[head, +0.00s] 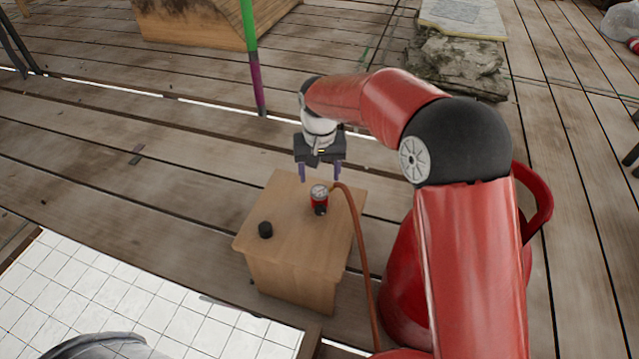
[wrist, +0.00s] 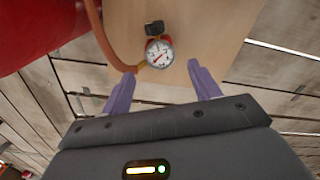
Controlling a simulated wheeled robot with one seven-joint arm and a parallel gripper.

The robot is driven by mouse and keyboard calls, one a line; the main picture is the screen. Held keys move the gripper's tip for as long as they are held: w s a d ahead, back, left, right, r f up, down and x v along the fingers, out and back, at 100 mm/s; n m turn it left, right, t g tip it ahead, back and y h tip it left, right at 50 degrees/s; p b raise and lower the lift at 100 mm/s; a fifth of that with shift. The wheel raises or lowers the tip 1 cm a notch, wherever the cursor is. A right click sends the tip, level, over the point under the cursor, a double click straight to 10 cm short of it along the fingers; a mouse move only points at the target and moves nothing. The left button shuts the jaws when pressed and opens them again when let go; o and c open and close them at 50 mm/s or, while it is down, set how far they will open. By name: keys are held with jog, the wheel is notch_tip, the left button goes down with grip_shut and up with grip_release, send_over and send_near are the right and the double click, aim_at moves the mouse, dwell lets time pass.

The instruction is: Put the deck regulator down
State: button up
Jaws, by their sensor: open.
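The deck regulator (head: 319,195) is a small red body with a round white gauge and a black knob. It stands on a wooden box-like stand (head: 280,225), and an orange-brown hose (head: 357,240) runs from it. My gripper (head: 321,172) is open and empty just above and behind the regulator in the head view. In the wrist view the gauge of the regulator (wrist: 159,54) lies beyond the purple fingertips of my gripper (wrist: 163,75), near the middle of the gap. The fingers appear clear of it.
A red rounded vessel (head: 405,285) stands to the right, partly behind my arm. A green and purple pole (head: 252,60) rises behind. White tiles (head: 120,305) lie at the lower left.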

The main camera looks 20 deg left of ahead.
jog(key=shift+r, duration=1.05)
jog(key=shift+d+r, duration=0.2)
jog(key=shift+d, duration=0.05)
jog(key=s+d+r+m+t, duration=0.1)
jog(key=s+d+r, duration=0.1)
jog(key=d+r, duration=0.7)
jog(key=s+d+r+m+t, duration=0.15)
jog(key=d+r, duration=0.35)
jog(key=d, duration=0.9)
jog(key=s+d+m+t, duration=0.3)
jog(key=s+d, duration=1.3)
jog(key=shift+s+d+f, duration=0.2)
jog(key=shift+d+f, duration=0.05)
jog(key=shift+f, duration=0.05)
